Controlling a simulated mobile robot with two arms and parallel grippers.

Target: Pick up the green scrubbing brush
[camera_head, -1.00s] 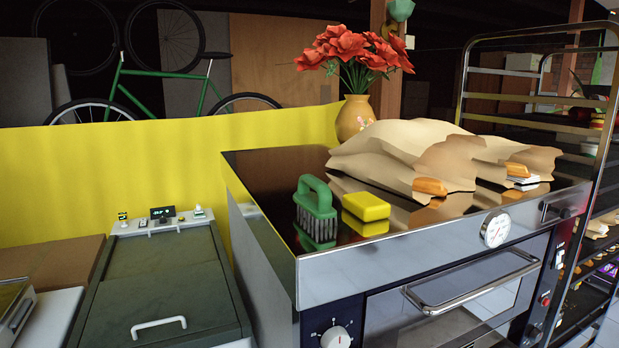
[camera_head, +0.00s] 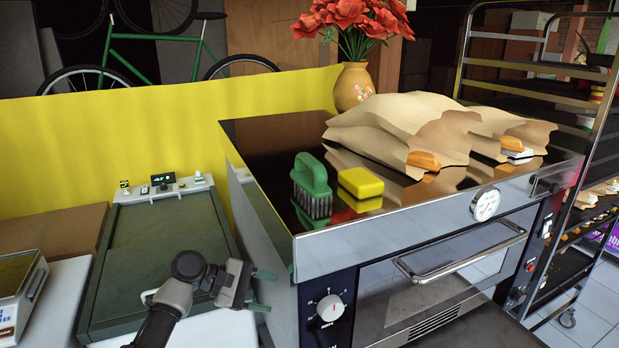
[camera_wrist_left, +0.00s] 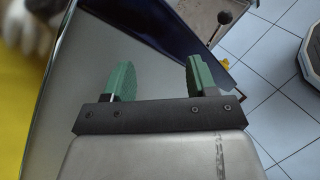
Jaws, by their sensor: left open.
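The green scrubbing brush (camera_head: 311,183) stands on the dark glossy top of the oven, near its front left corner. Its handle is up and its dark bristles face down. A yellow sponge (camera_head: 360,182) lies just right of it. My left gripper (camera_head: 268,290) is lower than the brush and to its left, beside the oven's left side. It is open and empty. In the left wrist view its two green fingers (camera_wrist_left: 160,82) stand apart with nothing between them. The brush cannot be made out in the left wrist view. My right gripper is not in view.
Brown paper bags with bread (camera_head: 430,130) cover the back of the oven top (camera_head: 262,142). A vase of red flowers (camera_head: 353,87) stands behind them. A rack (camera_head: 535,90) is at the right. A grey-lidded unit (camera_head: 165,235) and a scale (camera_head: 18,285) are at the left.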

